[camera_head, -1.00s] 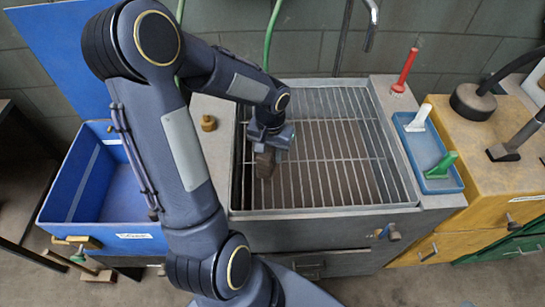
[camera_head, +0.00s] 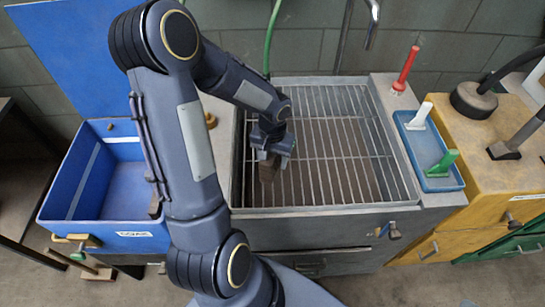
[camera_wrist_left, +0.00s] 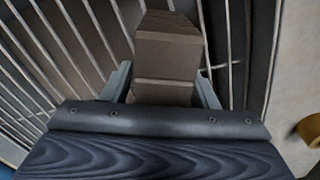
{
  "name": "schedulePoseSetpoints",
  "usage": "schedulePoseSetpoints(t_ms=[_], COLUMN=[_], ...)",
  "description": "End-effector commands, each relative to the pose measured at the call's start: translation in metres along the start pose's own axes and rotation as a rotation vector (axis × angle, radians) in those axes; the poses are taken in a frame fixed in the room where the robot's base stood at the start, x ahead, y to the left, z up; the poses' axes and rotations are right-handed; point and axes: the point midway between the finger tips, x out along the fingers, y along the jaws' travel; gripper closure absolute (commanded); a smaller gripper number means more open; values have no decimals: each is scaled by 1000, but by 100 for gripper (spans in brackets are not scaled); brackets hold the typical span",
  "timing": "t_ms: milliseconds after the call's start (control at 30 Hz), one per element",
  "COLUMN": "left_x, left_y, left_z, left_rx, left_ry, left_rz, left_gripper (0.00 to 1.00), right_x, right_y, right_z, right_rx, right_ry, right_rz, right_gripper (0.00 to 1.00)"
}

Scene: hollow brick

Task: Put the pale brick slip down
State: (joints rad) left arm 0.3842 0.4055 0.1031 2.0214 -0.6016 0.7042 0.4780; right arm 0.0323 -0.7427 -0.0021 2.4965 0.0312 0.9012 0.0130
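My left gripper (camera_head: 272,150) hangs over the left part of the metal grate (camera_head: 345,150), pointing down. It is shut on a brown-grey brick slip (camera_head: 267,170), which looks darker than pale. In the left wrist view the brick slip (camera_wrist_left: 168,48) sits between the two fingers (camera_wrist_left: 166,88), with one finger against each side. The grate bars pass behind it in that view. I cannot tell whether its lower end touches the bars. My right gripper is not in view.
A blue open bin (camera_head: 75,185) stands at the left. A blue tray (camera_head: 430,150) with a white and a green tool lies right of the grate, near a red-handled tool (camera_head: 405,68). A yellow cabinet (camera_head: 490,150) is at the far right. Most of the grate is clear.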

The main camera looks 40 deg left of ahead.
Motion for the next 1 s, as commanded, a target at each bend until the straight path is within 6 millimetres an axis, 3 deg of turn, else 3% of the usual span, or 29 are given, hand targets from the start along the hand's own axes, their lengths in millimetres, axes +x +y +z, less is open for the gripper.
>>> schedulePoseSetpoints(t_ms=[333,700,1000], left_x=[-13,-89,-124], left_y=[0,0,1], left_z=[-1,-2,2], left_rx=[0,0,3], left_ry=[6,7,7], left_rz=[-1,0,5], left_gripper=[46,46,46], right_x=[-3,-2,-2], right_y=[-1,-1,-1], right_z=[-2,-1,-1], right_rx=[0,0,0], right_ry=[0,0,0], right_rz=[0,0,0], right_gripper=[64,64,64])
